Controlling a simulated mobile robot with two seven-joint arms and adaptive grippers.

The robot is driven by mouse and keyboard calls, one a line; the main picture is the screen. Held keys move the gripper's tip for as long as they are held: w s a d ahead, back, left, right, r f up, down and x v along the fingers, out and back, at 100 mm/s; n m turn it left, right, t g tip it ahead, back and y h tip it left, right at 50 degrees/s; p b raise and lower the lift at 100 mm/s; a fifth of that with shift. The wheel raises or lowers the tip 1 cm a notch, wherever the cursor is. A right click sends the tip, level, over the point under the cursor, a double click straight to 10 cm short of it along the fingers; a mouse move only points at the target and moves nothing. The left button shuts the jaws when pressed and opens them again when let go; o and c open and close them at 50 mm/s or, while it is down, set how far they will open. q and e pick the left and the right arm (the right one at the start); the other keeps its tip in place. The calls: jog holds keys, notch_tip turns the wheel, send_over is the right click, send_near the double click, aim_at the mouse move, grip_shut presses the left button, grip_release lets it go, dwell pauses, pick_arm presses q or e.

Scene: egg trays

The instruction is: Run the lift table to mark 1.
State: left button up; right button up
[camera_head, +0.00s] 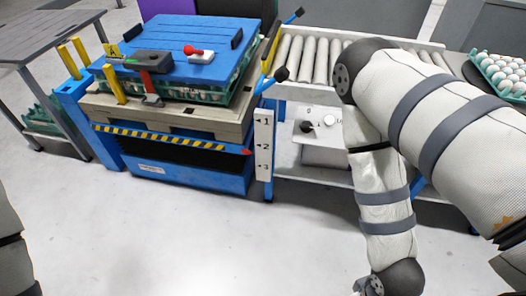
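The lift table (180,178) has a blue base and a yellow-black striped front edge. A red pointer (247,152) at its right front corner sits beside the white scale (264,145) marked 1, 2 and 3, slightly below mark 2. To the right, a white control panel (318,128) carries a black knob (306,126) and a white round control (329,120); small labels on it are hard to read. My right arm passes just right of the panel and bends down out of the picture. Neither gripper is in view.
On the lift table, a blue lid (170,55) covers green egg trays (215,95); a red-handled tool (198,54) lies on it. A roller conveyor (320,58) stands to the right, with an egg tray (508,88) beyond it. A grey table (45,38) is at left. The front floor is clear.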

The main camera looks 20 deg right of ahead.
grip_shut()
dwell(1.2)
